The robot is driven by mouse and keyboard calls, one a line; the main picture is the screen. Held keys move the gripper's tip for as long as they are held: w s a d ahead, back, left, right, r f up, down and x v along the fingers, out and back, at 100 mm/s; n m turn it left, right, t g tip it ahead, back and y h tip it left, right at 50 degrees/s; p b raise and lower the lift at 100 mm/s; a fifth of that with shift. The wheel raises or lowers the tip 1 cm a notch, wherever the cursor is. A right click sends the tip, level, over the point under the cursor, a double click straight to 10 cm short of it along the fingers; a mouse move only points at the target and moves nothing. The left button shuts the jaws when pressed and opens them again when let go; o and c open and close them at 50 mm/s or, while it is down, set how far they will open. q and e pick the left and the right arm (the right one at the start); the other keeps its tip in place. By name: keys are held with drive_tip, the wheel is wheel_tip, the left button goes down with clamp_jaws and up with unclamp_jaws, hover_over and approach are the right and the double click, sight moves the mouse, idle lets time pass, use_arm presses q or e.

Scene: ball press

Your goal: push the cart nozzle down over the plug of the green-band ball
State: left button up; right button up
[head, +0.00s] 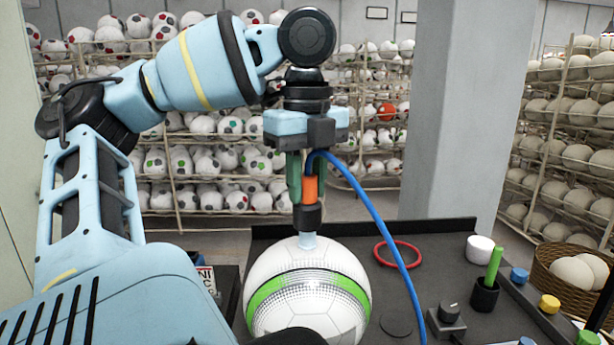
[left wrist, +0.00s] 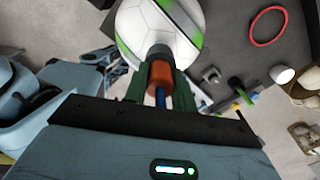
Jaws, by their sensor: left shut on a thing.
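The ball with the green band (head: 270,285) sits at the front of the dark table, its light-blue plug (head: 307,241) pointing up. My left gripper (head: 308,190) is shut on the cart nozzle (head: 310,190), an orange body with a black lower end and a blue hose. The nozzle is upright directly above the plug. Its black end meets the plug's top in the head view; how far it covers the plug I cannot tell. In the left wrist view the nozzle (left wrist: 160,75) sits between the green fingers (left wrist: 161,88), its black end against the ball (left wrist: 155,28). My right gripper is not seen.
The blue hose (head: 380,230) runs down to the right past the ball. A red ring (head: 398,254), a white cup (head: 479,249), a green stick in a black holder (head: 485,294) and a black knob box (head: 446,322) are on the table. A grey pillar (head: 448,120) and ball racks stand behind.

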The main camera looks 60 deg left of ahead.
use_arm(q)
drive_tip(key=shift+f, duration=0.8)
drive_tip(key=o, duration=1.1)
drive_tip(key=shift+r+b, duration=0.45)
drive_tip(key=shift+r, duration=3.45)
